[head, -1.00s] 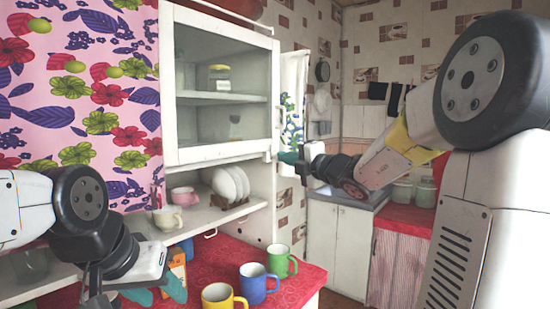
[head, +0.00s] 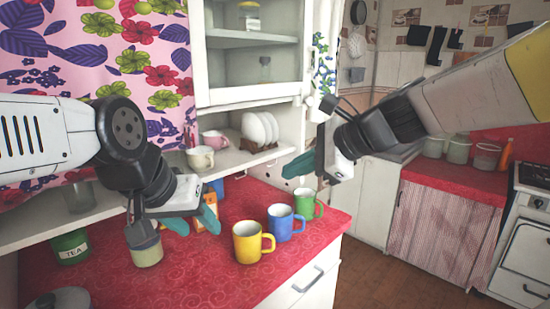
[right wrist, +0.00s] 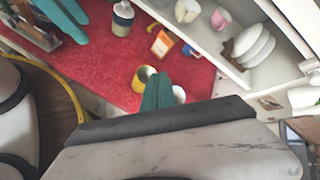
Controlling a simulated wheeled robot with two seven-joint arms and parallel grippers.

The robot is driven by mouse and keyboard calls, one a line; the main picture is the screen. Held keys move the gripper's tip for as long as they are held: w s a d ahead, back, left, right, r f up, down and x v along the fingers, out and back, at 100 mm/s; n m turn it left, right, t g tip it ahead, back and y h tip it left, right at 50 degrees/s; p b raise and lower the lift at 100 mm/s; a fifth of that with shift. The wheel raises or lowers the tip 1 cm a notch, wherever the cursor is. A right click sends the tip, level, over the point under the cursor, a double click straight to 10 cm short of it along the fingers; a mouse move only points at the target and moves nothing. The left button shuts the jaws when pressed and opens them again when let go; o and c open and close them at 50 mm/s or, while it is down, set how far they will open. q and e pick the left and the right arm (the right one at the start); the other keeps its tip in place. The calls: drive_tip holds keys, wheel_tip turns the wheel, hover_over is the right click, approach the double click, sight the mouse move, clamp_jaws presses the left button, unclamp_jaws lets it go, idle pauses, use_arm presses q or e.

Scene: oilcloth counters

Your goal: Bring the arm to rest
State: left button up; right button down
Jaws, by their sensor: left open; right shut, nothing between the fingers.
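My left gripper (head: 190,222) has teal fingers spread apart above the red counter at the left, with nothing held between them. It hangs beside a small lidded jar (head: 147,250), and I cannot tell whether they touch. My right gripper (head: 290,166) is raised in the air near the counter's right end, its teal fingers closed together and empty. In the right wrist view its shut fingers (right wrist: 158,92) show over the red counter and partly hide the mugs. The yellow mug (head: 250,242), blue mug (head: 284,222) and green mug (head: 308,204) stand on the counter below it.
The white cabinet (head: 305,60) rises behind the counter (head: 200,270), with plates (head: 260,128) and cups (head: 201,157) on its low shelf. A green tea tin (head: 70,246) stands at the left. A second red counter (head: 425,178) and a stove (head: 530,210) stand at the right. Floor is clear between.

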drive_tip(key=s+d+f+n+h, duration=0.6)
drive_tip(key=s+d+n, duration=0.3)
drive_tip(key=n, duration=0.8)
drive_tip(key=shift+d+f+g, duration=0.3)
drive_tip(key=shift+d+f, duration=0.15)
drive_tip(key=shift+d, duration=0.2)
drive_tip(key=shift+s, duration=0.1)
